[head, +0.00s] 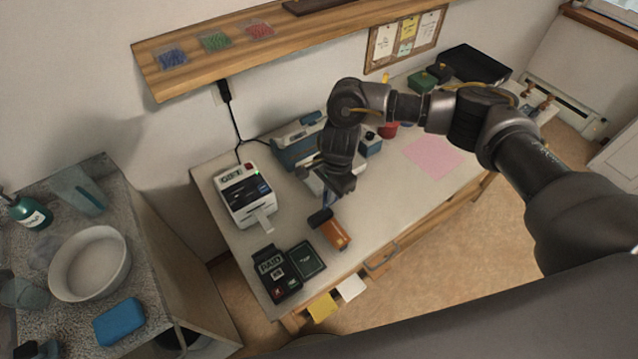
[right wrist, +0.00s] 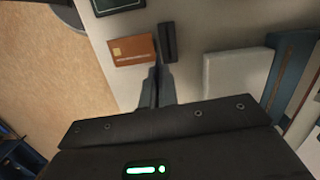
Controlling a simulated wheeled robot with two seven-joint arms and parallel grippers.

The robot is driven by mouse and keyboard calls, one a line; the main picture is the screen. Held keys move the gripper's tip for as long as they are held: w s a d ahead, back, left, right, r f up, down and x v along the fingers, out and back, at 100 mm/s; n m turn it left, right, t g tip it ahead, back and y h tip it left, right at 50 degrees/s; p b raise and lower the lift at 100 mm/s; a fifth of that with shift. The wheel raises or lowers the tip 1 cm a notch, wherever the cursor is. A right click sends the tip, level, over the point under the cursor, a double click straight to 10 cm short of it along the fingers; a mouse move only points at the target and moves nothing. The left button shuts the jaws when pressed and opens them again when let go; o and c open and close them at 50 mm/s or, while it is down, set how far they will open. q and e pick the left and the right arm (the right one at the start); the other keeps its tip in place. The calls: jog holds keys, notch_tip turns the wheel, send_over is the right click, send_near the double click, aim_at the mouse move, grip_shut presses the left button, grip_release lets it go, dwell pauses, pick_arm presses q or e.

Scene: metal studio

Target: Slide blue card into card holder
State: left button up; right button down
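My right gripper (head: 338,186) reaches down over the table in the head view. Its fingers are close together in the right wrist view (right wrist: 158,80). A thin blue sliver, seemingly the blue card (head: 325,194) almost edge-on, shows at the fingertips in the head view; the fingers hide most of it. A small dark block with a slot, apparently the card holder (head: 320,217), lies on the table just below the gripper; it also shows beyond the fingertips in the right wrist view (right wrist: 168,41). My left gripper is not in view.
An orange card (head: 336,234) with a chip lies beside the dark block. A black card terminal (head: 270,268) and a dark green pad (head: 306,260) are nearer the front. A white receipt printer (head: 245,195) stands at left. A pink sheet (head: 433,156) lies at right.

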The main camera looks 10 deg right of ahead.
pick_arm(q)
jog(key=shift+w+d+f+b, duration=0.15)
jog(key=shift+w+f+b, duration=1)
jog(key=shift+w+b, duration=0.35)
pick_arm(e)
jog(key=shift+m, duration=0.3)
jog(key=shift+w+a+f, duration=0.1)
jog(key=shift+a+f, duration=0.3)
jog(key=shift+f, duration=0.4)
jog(key=shift+w+a+f, duration=0.15)
jog(key=shift+a+f, duration=0.25)
jog(key=shift+f, duration=0.35)
jog(key=shift+w+a+f, duration=0.1)
jog(key=shift+a+f, duration=0.3)
jog(key=shift+f, duration=0.4)
pick_arm(q)
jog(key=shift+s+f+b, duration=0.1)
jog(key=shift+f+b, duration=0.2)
jog(key=shift+b, duration=0.05)
pick_arm(e)
jog(key=shift+a, duration=0.15)
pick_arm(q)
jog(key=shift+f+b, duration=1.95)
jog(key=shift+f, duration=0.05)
pick_arm(e)
jog(key=shift+f, duration=1.45)
jog(key=c, duration=1.6)
grip_release()
